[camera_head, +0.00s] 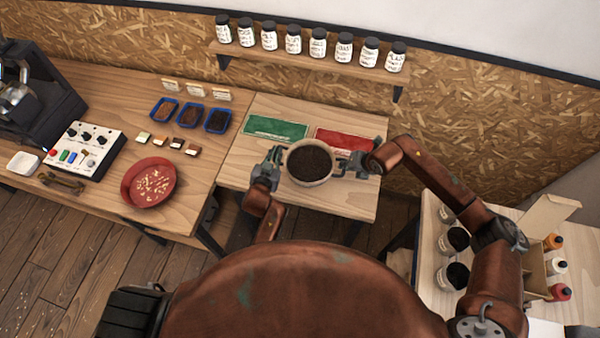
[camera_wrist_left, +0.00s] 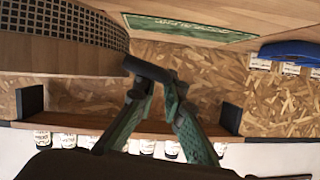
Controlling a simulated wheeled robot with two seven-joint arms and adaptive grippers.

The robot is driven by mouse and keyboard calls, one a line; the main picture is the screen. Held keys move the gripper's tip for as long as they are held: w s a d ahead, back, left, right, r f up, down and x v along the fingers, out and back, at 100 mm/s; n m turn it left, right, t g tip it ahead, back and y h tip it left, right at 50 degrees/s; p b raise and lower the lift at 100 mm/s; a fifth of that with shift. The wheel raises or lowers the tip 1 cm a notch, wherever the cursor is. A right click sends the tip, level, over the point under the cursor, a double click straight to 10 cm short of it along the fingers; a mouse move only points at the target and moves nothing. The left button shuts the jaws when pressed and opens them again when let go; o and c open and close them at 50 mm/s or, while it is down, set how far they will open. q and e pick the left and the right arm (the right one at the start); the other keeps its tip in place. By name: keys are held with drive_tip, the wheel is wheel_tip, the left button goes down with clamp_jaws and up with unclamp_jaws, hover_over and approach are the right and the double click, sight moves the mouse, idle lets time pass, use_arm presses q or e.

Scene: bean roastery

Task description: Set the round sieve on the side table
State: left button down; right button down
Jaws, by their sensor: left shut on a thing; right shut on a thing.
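The round sieve (camera_head: 311,182) has a pale rim and dark contents. In the head view it is over the front middle of the small wooden side table (camera_head: 345,197); I cannot tell whether it touches the top. My left gripper (camera_head: 276,163) is shut on its left side and my right gripper (camera_head: 347,165) is shut on its right side. In the left wrist view, the left fingers (camera_wrist_left: 152,85) meet the edge of the sieve (camera_wrist_left: 60,58), whose wooden band and dark gridded part show at upper left.
A green panel (camera_head: 275,128) and a red panel (camera_head: 347,140) lie behind the sieve. The left table holds blue trays (camera_head: 191,115), a red dish (camera_head: 134,186) and a control box (camera_head: 85,150). A wall shelf (camera_head: 300,62) carries several jars. Bottles (camera_head: 558,267) stand at right.

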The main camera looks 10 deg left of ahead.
use_arm(q)
drive_tip(key=shift+s+a, duration=0.1)
use_arm(e)
drive_tip(key=shift+s+d+f, duration=0.1)
drive_tip(key=shift+s+f, duration=0.05)
